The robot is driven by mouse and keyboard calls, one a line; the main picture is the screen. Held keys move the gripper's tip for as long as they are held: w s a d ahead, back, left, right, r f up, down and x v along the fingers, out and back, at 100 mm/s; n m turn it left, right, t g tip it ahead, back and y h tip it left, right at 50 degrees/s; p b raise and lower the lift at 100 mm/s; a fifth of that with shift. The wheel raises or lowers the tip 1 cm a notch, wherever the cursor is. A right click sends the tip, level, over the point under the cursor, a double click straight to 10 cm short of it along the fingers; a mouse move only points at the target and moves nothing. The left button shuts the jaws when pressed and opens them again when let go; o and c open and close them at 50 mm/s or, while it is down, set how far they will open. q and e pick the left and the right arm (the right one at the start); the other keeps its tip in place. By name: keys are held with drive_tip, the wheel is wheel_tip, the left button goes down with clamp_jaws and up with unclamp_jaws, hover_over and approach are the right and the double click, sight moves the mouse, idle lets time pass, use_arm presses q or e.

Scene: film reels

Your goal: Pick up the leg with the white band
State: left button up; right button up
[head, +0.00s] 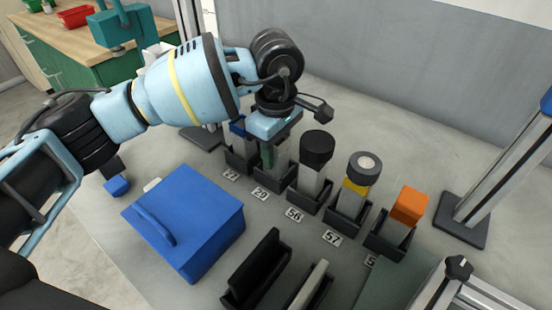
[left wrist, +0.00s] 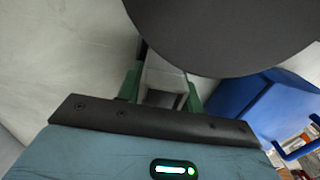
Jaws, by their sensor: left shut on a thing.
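My left gripper (head: 270,150) reaches down over the second slot of the holder row, beside the label 29. Its green fingers (left wrist: 162,92) are shut on a pale grey post (left wrist: 165,78) between them. The post's lower part is in the dark holder; its top is hidden by the gripper, and I cannot make out a white band. Other legs stand upright in the row: one with a blue top (head: 238,126), one with a black cap (head: 317,147), one with a yellow band (head: 354,187) under a round dark top, and one with an orange top (head: 409,205). My right gripper is not in view.
A blue case (head: 205,225) with a handle lies in front of the row. Dark slotted holders (head: 252,270) stand near the front. A metal upright (head: 500,165) stands at the right. A large dark round shape (left wrist: 220,35) fills the top of the left wrist view.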

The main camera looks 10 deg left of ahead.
use_arm(q)
drive_tip(key=shift+r, duration=5.05)
